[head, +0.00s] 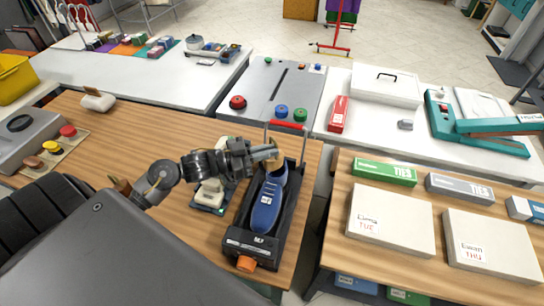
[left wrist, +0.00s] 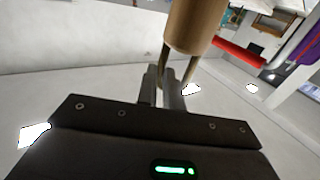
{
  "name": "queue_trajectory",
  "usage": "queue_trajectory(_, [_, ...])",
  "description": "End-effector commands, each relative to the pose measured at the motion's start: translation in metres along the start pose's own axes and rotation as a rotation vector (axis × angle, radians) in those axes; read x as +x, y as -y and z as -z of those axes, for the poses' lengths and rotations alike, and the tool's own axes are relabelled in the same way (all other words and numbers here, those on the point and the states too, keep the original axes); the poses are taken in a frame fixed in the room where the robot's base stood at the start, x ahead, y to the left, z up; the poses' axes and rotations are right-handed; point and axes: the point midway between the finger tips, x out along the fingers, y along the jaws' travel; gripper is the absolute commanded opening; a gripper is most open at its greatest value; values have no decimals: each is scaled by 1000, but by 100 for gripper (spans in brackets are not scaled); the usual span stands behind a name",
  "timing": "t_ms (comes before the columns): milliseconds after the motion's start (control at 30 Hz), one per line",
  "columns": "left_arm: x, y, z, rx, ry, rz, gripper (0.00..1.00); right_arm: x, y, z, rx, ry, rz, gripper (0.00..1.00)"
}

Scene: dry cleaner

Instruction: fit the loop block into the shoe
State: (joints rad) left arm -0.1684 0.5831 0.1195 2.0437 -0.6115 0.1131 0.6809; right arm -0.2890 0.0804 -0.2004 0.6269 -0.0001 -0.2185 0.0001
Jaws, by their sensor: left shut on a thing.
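My left gripper (head: 270,152) is over the heel end of the blue shoe (head: 266,210). It is shut on the wire loop of the loop block, a tan wooden piece (head: 277,163). In the left wrist view the block (left wrist: 193,25) shows beyond the fingertips (left wrist: 167,92), with its metal loop between them. The block is at the shoe's opening; I cannot tell whether it is inside or just above. The shoe lies in a black cradle (head: 240,236) with a red handle (head: 286,124) and an orange knob (head: 246,264). My right gripper is not in view.
A pale device (head: 210,193) stands left of the cradle. A panel with red, blue and green knobs (head: 282,112) lies behind it. Flat boxes (head: 391,218) cover the table at right. The wooden table (head: 130,130) is mostly clear left of my arm.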

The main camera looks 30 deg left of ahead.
Motion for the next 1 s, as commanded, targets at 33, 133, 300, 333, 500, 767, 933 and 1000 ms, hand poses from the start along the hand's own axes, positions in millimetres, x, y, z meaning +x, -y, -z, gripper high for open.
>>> queue_trajectory(33, [6, 6, -6, -3, -1, 2, 0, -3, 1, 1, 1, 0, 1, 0])
queue_trajectory(133, [12, 13, -18, 0, -1, 0, 0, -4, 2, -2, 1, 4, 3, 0])
queue_trajectory(300, [17, 17, -27, 2, -1, -1, 0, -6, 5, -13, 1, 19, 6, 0])
queue_trajectory(333, [17, 17, -28, 2, -1, -1, 0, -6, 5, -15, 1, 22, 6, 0])
queue_trajectory(500, [21, 22, -36, 0, 0, 1, 0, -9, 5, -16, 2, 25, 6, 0])
queue_trajectory(767, [20, 22, -63, 2, -1, 1, 0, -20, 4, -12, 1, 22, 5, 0])
queue_trajectory(933, [20, 22, -64, 4, -1, 0, 0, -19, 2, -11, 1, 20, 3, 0])
queue_trajectory(1000, [20, 21, -65, 3, -1, 0, 0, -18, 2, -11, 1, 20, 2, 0])
